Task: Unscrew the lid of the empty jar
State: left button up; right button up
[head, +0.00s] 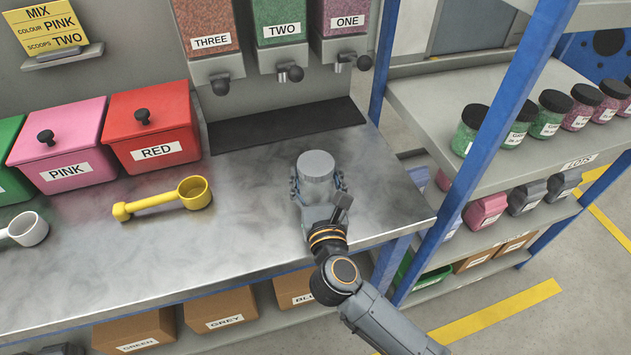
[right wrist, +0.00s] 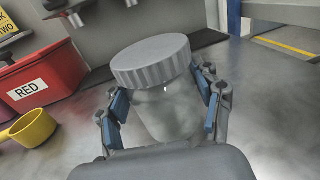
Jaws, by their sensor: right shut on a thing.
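The jar (right wrist: 168,112) is clear and looks empty, with a grey ribbed lid (right wrist: 153,60) seated on top. In the head view the lid (head: 316,164) shows from above, near the right end of the metal counter. My right gripper (head: 318,186) is shut around the jar's body, below the lid. Its blue-padded fingers also show on both sides of the jar in the right wrist view (right wrist: 163,106). The jar stands upright on or just above the counter; its base is hidden by my gripper. My left gripper is not in view.
A yellow scoop (head: 160,198) lies left on the counter (head: 250,235). A red bin (head: 152,128) and pink bin (head: 60,150) stand behind it. Dispensers (head: 280,30) hang above a dark mat (head: 285,127). A blue-posted rack (head: 470,130) with several lidded jars is at right.

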aim_at(316, 163)
jog(key=shift+f, duration=0.1)
jog(key=shift+c, duration=0.5)
jog(key=shift+r+p, duration=0.4)
jog(key=shift+p, duration=0.05)
notch_tip(316, 163, up, 3)
jog(key=p, duration=0.3)
jog(key=shift+r, duration=0.15)
pick_arm(q)
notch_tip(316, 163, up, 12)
jog(key=p, duration=0.7)
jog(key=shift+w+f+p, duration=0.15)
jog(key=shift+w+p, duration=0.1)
jog(key=shift+p, duration=0.15)
pick_arm(e)
jog(key=s+r, duration=0.9)
jog(key=s, duration=0.5)
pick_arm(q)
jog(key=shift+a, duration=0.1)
